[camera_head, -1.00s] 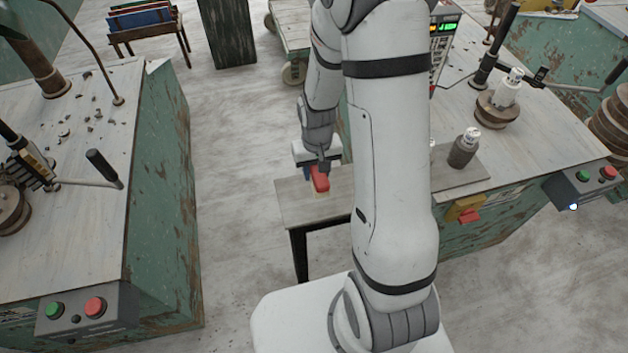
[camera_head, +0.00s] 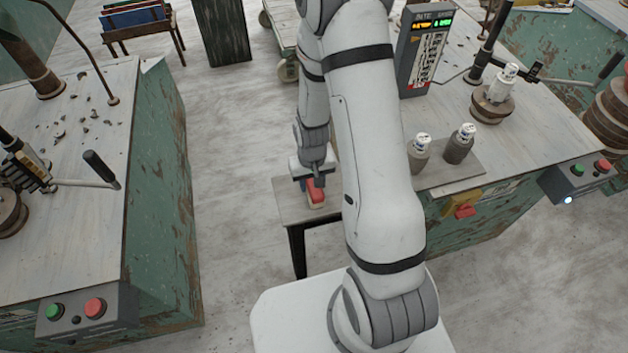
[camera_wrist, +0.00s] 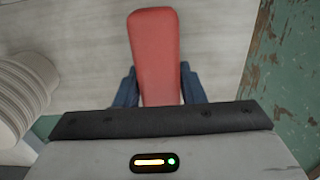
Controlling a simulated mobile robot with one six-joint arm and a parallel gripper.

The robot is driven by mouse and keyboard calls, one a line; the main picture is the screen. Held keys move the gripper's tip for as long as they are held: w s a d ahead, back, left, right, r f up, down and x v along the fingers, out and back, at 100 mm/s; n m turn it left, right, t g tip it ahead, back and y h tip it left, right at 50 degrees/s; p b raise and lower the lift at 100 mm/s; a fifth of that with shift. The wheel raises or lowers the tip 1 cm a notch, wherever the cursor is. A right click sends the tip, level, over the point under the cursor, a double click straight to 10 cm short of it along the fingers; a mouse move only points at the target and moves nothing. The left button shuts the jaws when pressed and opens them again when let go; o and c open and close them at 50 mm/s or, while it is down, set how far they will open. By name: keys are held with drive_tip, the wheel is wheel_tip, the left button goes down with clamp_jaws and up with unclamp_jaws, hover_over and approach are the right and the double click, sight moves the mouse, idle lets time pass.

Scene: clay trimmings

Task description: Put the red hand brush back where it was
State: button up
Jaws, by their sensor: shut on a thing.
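The red hand brush (camera_head: 315,191) is in my gripper (camera_head: 312,187), with a pale lower part showing under its red top. It is over the small dark-legged side table (camera_head: 291,207), beside the green bench on the right; I cannot tell whether it touches the tabletop. In the wrist view the red brush (camera_wrist: 155,45) points up and away, with the dark blue fingers of my gripper (camera_wrist: 158,86) closed on its two sides. The underside of the brush is hidden there.
The green bench (camera_head: 480,225) stands right of the side table. It bears a board (camera_head: 450,174) with two grey bottles (camera_head: 419,153), (camera_head: 459,145) and an upright control panel (camera_head: 424,50). Another green bench (camera_head: 155,210) stands at left, with open floor (camera_head: 235,150) between.

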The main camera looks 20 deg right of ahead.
drive_tip(key=o, duration=0.9)
wheel_tip(320, 180, up, 12)
drive_tip(key=b, duration=0.1)
drive_tip(key=s+r+t, duration=0.1)
drive_tip(key=s+r, duration=0.3)
drive_tip(key=r, duration=0.2)
drive_tip(key=s+r+t, duration=0.1)
drive_tip(key=s+r, duration=0.4)
drive_tip(key=r, duration=0.1)
drive_tip(key=s+r+t, duration=0.1)
drive_tip(key=s+r, duration=0.4)
drive_tip(key=r, duration=0.1)
drive_tip(key=shift+s+d, duration=0.15)
drive_tip(key=shift+d, duration=0.2)
